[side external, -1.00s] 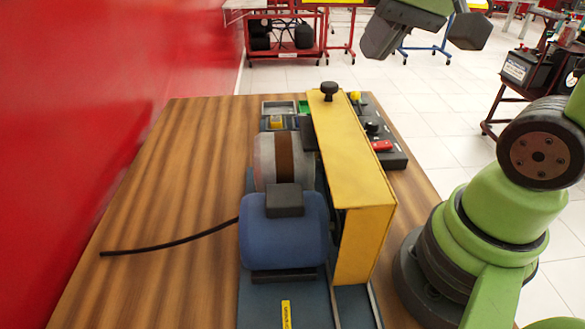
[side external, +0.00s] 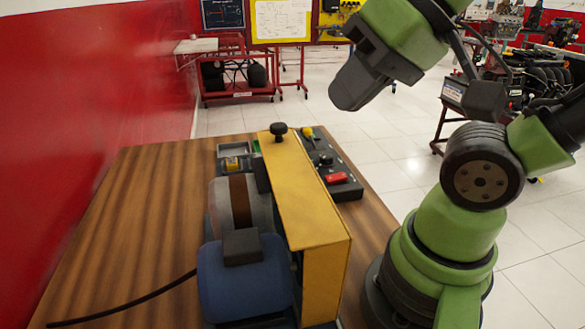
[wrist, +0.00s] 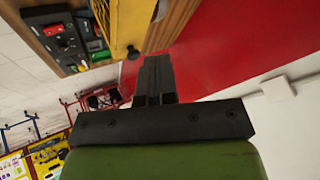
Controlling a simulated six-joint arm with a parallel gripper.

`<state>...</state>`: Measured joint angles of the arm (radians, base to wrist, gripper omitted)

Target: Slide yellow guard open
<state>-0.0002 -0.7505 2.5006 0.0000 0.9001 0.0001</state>
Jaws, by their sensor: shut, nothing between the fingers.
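The yellow guard (side external: 305,200) is a long box-like cover with a black knob (side external: 278,130) on top at its far end. It stands on the wooden table beside the blue motor (side external: 243,280) and a grey drum with a brown band (side external: 238,200). My gripper (side external: 352,92) is shut and empty, in the air above and beyond the guard's far end, apart from the knob. In the wrist view my gripper (wrist: 154,75) points toward the red wall, with part of the yellow guard (wrist: 118,22) and its knob (wrist: 132,50) at the top.
A dark control panel with a red part (side external: 336,178) and a yellow-handled item lies right of the guard. A small tray (side external: 234,158) sits behind the drum. A black cable (side external: 125,308) runs left across the table (side external: 130,210). A red wall (side external: 80,100) stands at the left.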

